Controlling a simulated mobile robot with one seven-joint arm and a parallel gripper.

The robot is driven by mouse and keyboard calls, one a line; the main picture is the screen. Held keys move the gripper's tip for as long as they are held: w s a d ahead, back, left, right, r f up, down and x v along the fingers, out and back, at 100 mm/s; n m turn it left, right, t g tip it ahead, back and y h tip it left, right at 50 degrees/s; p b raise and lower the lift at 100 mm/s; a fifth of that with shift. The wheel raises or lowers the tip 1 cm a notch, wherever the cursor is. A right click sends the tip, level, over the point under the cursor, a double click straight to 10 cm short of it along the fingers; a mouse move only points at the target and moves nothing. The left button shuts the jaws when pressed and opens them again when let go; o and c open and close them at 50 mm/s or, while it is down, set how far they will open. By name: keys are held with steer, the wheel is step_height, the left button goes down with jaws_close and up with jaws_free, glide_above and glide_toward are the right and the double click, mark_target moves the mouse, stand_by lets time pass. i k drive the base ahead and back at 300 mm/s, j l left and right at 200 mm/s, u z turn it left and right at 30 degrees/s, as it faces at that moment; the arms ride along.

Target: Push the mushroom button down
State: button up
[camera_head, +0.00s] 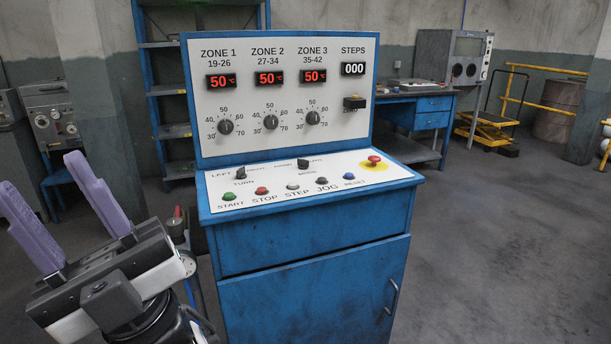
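The red mushroom button (374,160) stands on a yellow round plate at the right end of the sloped white panel (320,183) of the blue control console (310,270). Its cap stands up from the plate and nothing touches it. My gripper (84,182) is at the lower left, well to the left of the console. Its two purple fingers point upward, spread wide apart, with nothing between them. The arm behind the gripper shows only in part.
The panel also holds START (229,196), STOP, STEP, JOG and RESET (349,176) buttons and two black switches. The upright display board (280,95) rises behind. A door handle (393,297) sticks out below. Floor at the right (500,240) is clear.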

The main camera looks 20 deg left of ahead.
mark_target(374, 159)
steer(key=i+j+u, duration=0.1)
steer(key=i+u, duration=0.2)
steer(key=i, duration=0.75)
